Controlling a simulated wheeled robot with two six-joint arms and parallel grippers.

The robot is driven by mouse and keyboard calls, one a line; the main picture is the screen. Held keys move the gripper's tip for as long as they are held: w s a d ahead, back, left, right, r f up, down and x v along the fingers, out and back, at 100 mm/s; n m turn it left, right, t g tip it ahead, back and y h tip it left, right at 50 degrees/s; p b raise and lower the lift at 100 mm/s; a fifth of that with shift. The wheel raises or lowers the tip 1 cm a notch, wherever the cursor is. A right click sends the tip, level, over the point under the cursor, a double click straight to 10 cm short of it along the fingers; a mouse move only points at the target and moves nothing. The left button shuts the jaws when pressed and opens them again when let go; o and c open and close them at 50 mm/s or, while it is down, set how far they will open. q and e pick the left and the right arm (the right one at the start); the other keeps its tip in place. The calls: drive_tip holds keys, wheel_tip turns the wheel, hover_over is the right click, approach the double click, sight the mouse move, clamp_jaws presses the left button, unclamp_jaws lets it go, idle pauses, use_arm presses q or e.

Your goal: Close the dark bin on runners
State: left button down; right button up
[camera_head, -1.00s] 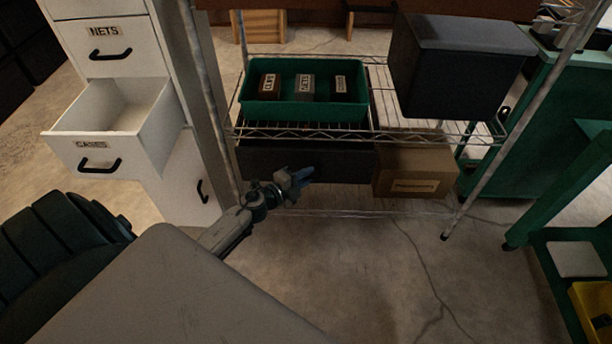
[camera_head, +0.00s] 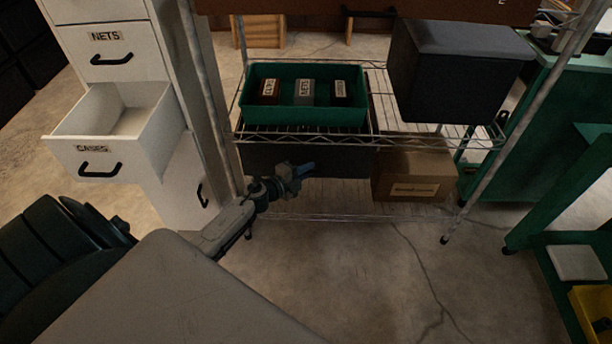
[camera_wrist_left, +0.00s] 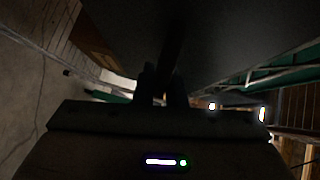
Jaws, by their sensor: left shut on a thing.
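The dark bin (camera_head: 325,162) hangs low under the wire shelf, below a green tray. Its dark front faces me. My left gripper (camera_head: 301,170) is at the front of this bin, left of its middle, and is shut on what looks like its handle. In the left wrist view, the fingers (camera_wrist_left: 162,86) meet a dark bar in front of a large dark surface (camera_wrist_left: 240,30), likely the bin's front. The exact grip is too dark to make out. My right gripper is not in view.
A cardboard box (camera_head: 412,176) stands right of the bin. The green tray (camera_head: 300,118) above holds labelled boxes. A larger dark bin (camera_head: 455,80) sits at the upper right. A white cabinet's open drawer (camera_head: 95,158) juts out at left. The floor in front is clear.

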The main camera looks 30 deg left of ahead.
use_arm(q)
drive_tip(key=c, duration=1.8)
unclamp_jaws()
drive_tip(key=shift+w+a+r, duration=0.1)
drive_tip(key=shift+w+a, duration=0.05)
drive_tip(key=shift+o, duration=0.2)
